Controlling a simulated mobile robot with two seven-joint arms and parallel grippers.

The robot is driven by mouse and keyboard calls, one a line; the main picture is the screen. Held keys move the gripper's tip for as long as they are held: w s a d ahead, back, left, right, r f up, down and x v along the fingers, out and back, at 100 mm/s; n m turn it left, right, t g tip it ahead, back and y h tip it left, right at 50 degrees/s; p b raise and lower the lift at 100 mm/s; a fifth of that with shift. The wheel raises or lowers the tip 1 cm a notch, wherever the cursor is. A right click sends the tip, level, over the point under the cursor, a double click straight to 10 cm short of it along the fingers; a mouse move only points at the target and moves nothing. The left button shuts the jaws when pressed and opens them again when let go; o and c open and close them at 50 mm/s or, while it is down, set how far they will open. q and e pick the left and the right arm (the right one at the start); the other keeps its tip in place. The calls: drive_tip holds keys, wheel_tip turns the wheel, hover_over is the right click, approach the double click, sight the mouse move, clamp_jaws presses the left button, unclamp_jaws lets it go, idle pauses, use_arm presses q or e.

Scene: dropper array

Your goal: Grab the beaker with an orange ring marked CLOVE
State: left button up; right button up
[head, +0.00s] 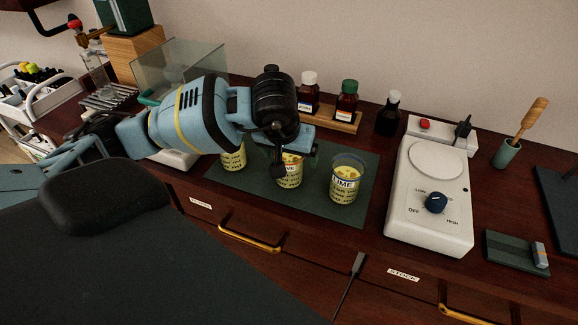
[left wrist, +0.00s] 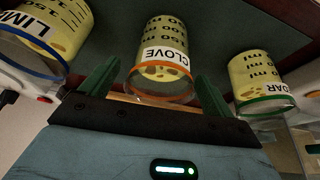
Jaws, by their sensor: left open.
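The CLOVE beaker (head: 291,179) stands upright on a dark green mat (head: 318,208), between two similar beakers; its top is partly hidden by my left gripper in the head view. In the left wrist view the CLOVE beaker (left wrist: 163,62) shows its orange ring, white label and yellow contents. My left gripper (left wrist: 160,84) is open, with its green fingers on either side of the beaker's ringed end. I cannot tell whether they touch it. In the head view, the left gripper (head: 286,160) is over the beaker. My right gripper is not in view.
The LIME beaker (head: 345,186), with a blue ring, stands close on the right. A green-ringed beaker (left wrist: 262,86) stands on the other side, at left in the head view (head: 234,160). Bottles on a wooden rack (head: 341,121) stand behind. A white hotplate (head: 428,205) is at right.

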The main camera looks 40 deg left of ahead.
use_arm(q)
drive_tip(key=c, duration=1.4)
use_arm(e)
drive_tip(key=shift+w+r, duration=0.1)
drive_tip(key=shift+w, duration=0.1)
use_arm(q)
drive_tip(key=shift+o, duration=0.2)
drive_tip(key=shift+r, duration=0.2)
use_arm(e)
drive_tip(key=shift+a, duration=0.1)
